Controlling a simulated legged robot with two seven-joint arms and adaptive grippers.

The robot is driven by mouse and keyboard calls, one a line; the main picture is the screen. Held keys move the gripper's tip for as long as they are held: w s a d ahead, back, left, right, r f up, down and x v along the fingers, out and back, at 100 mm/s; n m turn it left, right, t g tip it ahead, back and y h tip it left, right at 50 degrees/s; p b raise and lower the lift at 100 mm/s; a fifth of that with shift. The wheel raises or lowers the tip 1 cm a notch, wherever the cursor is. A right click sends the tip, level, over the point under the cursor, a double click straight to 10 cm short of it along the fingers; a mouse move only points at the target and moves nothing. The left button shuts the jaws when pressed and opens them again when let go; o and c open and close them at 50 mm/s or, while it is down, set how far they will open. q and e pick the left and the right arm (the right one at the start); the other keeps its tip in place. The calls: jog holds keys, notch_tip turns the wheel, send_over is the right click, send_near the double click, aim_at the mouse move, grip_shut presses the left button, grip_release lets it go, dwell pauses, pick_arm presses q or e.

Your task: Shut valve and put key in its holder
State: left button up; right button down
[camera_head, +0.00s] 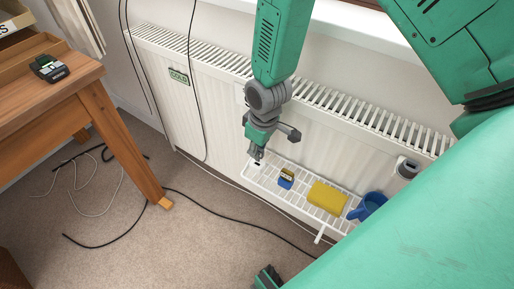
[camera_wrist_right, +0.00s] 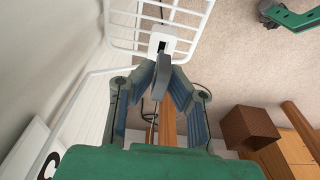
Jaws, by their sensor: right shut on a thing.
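My right gripper (camera_head: 257,152) points down at the left end of the wire rack. In the right wrist view its two fingers (camera_wrist_right: 162,88) close on a flat grey key (camera_wrist_right: 163,68). The key's far end is at a white holder (camera_wrist_right: 173,42) with a dark slot, fixed to the rack; I cannot tell how far in it sits. The holder (camera_head: 256,166) also shows below the gripper in the head view. The radiator valve (camera_head: 407,168) has a dark grey knob at the radiator's right end. A green sign on the radiator (camera_head: 215,110) reads COLD.
A wooden table (camera_head: 50,98) with a black device (camera_head: 49,68) stands left. Black cables lie on the carpet.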

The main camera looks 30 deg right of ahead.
aim_at(262, 150)
dwell(0.7)
jog(key=shift+p, duration=0.35)
jog(key=shift+p, duration=0.35)
dwell(0.4)
jog(key=shift+f+b, duration=0.65)
jog(key=shift+f, duration=1)
jog(key=c, duration=1.5)
grip_release()
jog(key=shift+r, duration=0.1)
jog(key=r, duration=0.4)
jog(key=s+r, duration=0.1)
jog(key=r, duration=0.6)
jog(key=shift+s+d+r, duration=0.15)
jog(key=shift+d+r, duration=0.15)
jog(key=shift+r, duration=0.05)
